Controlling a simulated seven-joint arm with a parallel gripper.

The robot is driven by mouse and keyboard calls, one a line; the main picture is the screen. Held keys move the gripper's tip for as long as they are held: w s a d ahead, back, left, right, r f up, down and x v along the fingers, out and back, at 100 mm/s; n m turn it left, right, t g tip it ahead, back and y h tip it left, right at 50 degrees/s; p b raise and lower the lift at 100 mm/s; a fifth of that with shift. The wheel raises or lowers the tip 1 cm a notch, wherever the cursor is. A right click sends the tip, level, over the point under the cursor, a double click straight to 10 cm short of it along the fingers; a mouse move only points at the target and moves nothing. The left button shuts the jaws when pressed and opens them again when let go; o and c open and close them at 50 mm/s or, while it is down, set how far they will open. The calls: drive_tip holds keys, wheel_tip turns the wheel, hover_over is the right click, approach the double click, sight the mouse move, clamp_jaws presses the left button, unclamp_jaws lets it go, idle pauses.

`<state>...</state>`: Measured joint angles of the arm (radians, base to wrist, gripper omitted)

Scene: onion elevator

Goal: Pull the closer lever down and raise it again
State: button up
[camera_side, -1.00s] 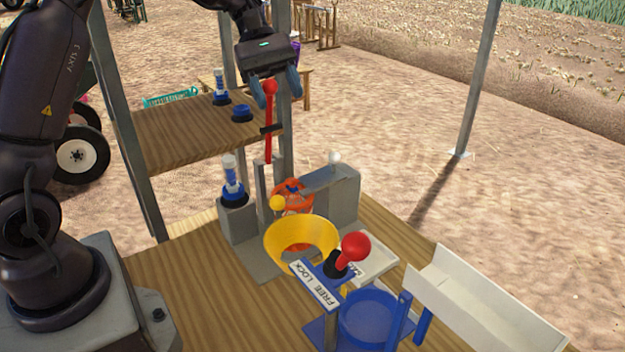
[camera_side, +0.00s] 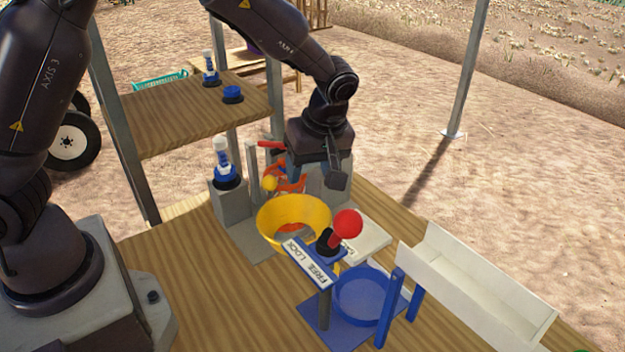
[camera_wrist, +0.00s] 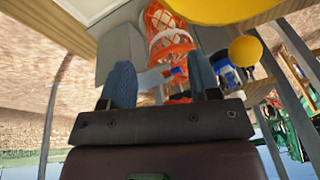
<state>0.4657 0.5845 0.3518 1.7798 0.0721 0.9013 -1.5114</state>
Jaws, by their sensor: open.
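The red lever (camera_side: 271,144) behind the grey machine lies close to level, its outer end hidden by my gripper. My gripper (camera_side: 306,178) is low and open beside it, over the orange net holder. Whether it touches the lever is hidden. In the wrist view the two blue fingers (camera_wrist: 162,84) are spread apart, with no lever clearly visible between them. A second lever with a red ball (camera_side: 347,224) stands tilted at the front, beside the FREE LOCK plate (camera_side: 307,262).
The yellow funnel (camera_side: 294,208) is just in front of my gripper. An orange net (camera_wrist: 170,36) hangs near the fingers. A blue-and-white button post (camera_side: 223,165) stands left, the white chute (camera_side: 478,285) right. The wooden table is clear at front left.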

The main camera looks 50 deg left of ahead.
drive_tip(key=shift+d+f+y, duration=0.2)
drive_tip(key=shift+f+y, duration=0.7)
drive_tip(key=shift+f, duration=0.5)
wheel_tip(320, 180, up, 15)
drive_tip(key=d, duration=0.2)
drive_tip(key=shift+w+d+f, duration=0.15)
drive_tip(key=shift+w+d, duration=0.05)
drive_tip(key=shift+w, duration=0.2)
idle(0.4)
drive_tip(key=shift+a, duration=0.1)
drive_tip(key=w+a+f+n+g+h, duration=0.1)
drive_tip(key=a+n+h, duration=0.15)
drive_tip(key=a, duration=0.35)
drive_tip(key=f+h, duration=0.1)
drive_tip(key=f, duration=0.3)
drive_tip(key=s+d+f+n+g, duration=0.1)
drive_tip(key=f, duration=0.3)
drive_tip(key=s+d+f+h, duration=0.1)
drive_tip(key=f, duration=0.3)
drive_tip(key=shift+s+d+f+n+h, duration=0.2)
drive_tip(key=shift+d+n+h, duration=0.05)
drive_tip(key=shift+h, duration=0.1)
